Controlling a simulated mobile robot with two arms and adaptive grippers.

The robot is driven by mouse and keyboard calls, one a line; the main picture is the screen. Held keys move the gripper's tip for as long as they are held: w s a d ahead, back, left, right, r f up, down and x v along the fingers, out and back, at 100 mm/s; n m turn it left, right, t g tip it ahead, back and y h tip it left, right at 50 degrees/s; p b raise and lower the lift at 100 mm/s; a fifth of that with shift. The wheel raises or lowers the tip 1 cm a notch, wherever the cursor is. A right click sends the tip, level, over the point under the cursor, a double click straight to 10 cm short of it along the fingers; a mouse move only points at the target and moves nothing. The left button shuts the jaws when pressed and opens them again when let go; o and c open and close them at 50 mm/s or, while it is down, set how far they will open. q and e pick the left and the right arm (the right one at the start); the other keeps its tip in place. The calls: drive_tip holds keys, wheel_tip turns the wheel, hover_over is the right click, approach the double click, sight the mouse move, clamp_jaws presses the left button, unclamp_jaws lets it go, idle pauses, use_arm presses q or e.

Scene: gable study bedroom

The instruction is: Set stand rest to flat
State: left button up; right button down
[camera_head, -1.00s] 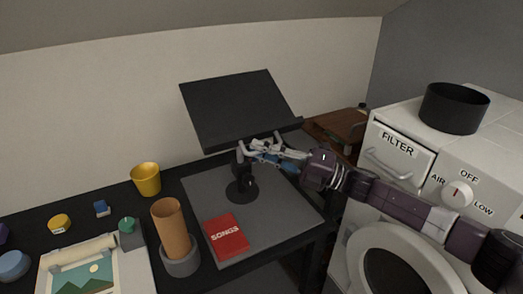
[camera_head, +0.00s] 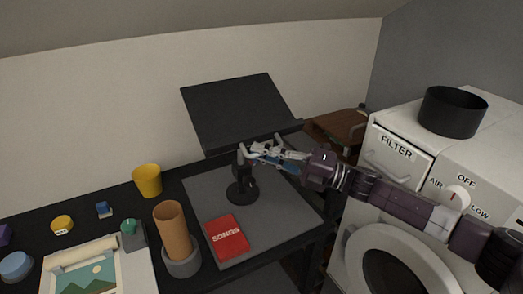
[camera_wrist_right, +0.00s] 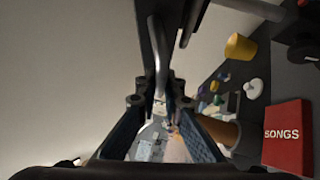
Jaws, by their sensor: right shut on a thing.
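The black stand rest (camera_head: 240,112) is a wide panel on a short post with a round base (camera_head: 242,190). It tilts, with its far edge higher than its near lip. My right gripper (camera_head: 262,152) is just below the near lip, beside the top of the post. It is shut on a thin grey bar, which seems to be the stand's handle. In the right wrist view this curved bar (camera_wrist_right: 156,55) runs between the fingers. The panel's underside joint is mostly hidden. My left gripper is in no view.
A red SONGS book (camera_head: 227,237) lies on the grey mat before the stand. A brown cylinder in a grey holder (camera_head: 182,264) and a yellow cup (camera_head: 147,181) stand to the left. A white machine (camera_head: 398,140) stands at the right, near my arm.

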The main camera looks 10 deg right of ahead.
drive_tip(key=r+p, duration=0.2)
drive_tip(key=shift+s+r+m+h+p, duration=0.2)
drive_tip(key=shift+r+m+h+p, duration=0.1)
drive_tip(key=shift+r+m+h, duration=0.1)
drive_tip(key=shift+d+r+p, duration=0.1)
drive_tip(key=shift+r+p, duration=1.35)
drive_tip(key=shift+r, duration=1.55)
drive_tip(key=c, duration=2)
unclamp_jaws()
drive_tip(key=shift+c, duration=0.2)
drive_tip(key=shift+f, duration=0.2)
